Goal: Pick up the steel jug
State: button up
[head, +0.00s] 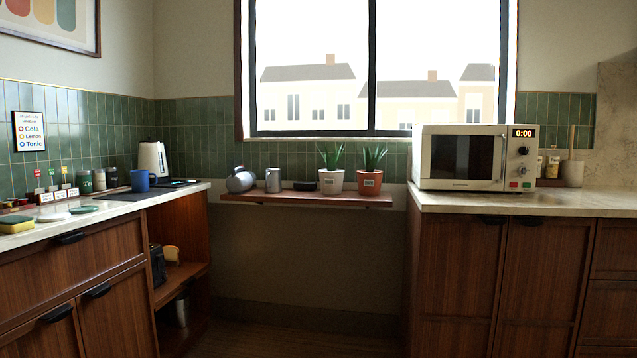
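Two grey, steel-looking vessels are on the wooden wall shelf under the window. One is a rounded vessel (240,181) that lies tilted at the shelf's left end. The other is a smaller upright vessel (273,180), just to its right, with a small gap between them. A third metallic vessel (181,311) stands in shadow in the low open shelving at left. I cannot tell for certain which of these is the steel jug. My gripper is not in view.
The wall shelf (340,200) also holds a dark low object (305,186) and two potted plants (331,180) (369,181). A blue mug (141,181) and white kettle (153,158) stand on the left counter. A microwave (474,157) is on the right counter. Floor between the counters looks clear.

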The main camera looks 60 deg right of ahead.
aim_at(273, 181)
jog(key=z, duration=2.35)
jog(key=i, duration=1.35)
jog(key=z, duration=0.2)
